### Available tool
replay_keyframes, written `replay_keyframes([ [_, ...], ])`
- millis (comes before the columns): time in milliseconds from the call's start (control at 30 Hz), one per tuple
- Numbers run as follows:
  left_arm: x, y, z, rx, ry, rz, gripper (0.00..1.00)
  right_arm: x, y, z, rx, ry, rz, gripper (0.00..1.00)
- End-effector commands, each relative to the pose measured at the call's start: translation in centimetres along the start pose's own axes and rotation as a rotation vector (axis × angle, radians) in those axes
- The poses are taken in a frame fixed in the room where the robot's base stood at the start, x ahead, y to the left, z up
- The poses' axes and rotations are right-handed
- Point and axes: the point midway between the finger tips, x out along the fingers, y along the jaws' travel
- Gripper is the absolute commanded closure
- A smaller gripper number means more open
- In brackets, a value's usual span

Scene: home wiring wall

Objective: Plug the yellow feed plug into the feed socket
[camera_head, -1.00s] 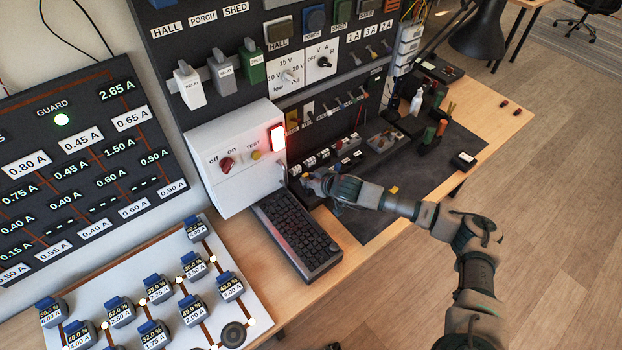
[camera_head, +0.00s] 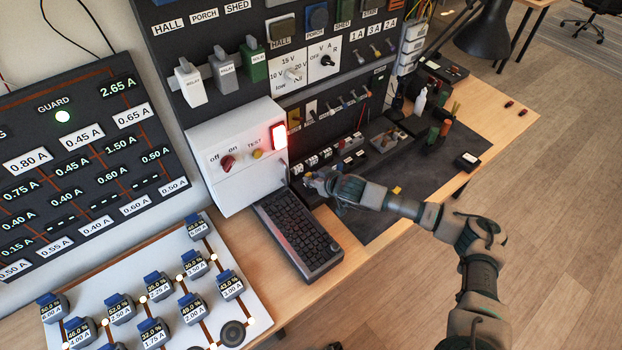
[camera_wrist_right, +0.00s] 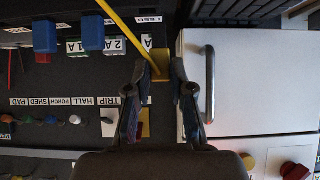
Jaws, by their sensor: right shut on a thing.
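My right gripper (camera_head: 312,182) is at the lower part of the dark wall panel, just right of the white box. In the wrist view its two fingers (camera_wrist_right: 170,82) are close to a yellow block or plate (camera_wrist_right: 160,62) below the FEED label (camera_wrist_right: 148,19). A thin yellow cord (camera_wrist_right: 122,27) runs from the top edge down to the fingertips. My right gripper is shut on the yellow feed plug, which the fingers mostly hide. I cannot tell how the plug sits against the feed socket. My left gripper is not in view.
The white box (camera_head: 240,180) with a red lamp (camera_head: 279,136) and a handle (camera_wrist_right: 210,85) stands close beside my gripper. A black keyboard (camera_head: 298,238) lies in front. Blue plugs (camera_wrist_right: 45,37) sit near the yellow cord. The dark mat (camera_head: 425,185) is partly clear.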

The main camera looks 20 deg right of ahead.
Motion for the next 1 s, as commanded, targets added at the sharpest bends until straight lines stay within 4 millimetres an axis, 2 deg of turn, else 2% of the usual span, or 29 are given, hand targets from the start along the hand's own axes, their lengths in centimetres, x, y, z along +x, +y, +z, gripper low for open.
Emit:
replay_keyframes([
  [133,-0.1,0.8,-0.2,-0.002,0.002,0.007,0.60,0.0,0.2,0.1,0.002,-0.001,0.001,1.00],
  [500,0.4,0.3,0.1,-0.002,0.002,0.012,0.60,-0.1,0.4,0.0,0.002,-0.002,0.003,1.00],
  [1000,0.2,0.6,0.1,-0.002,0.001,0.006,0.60,-0.3,1.2,0.3,0.008,0.000,0.000,1.00],
])
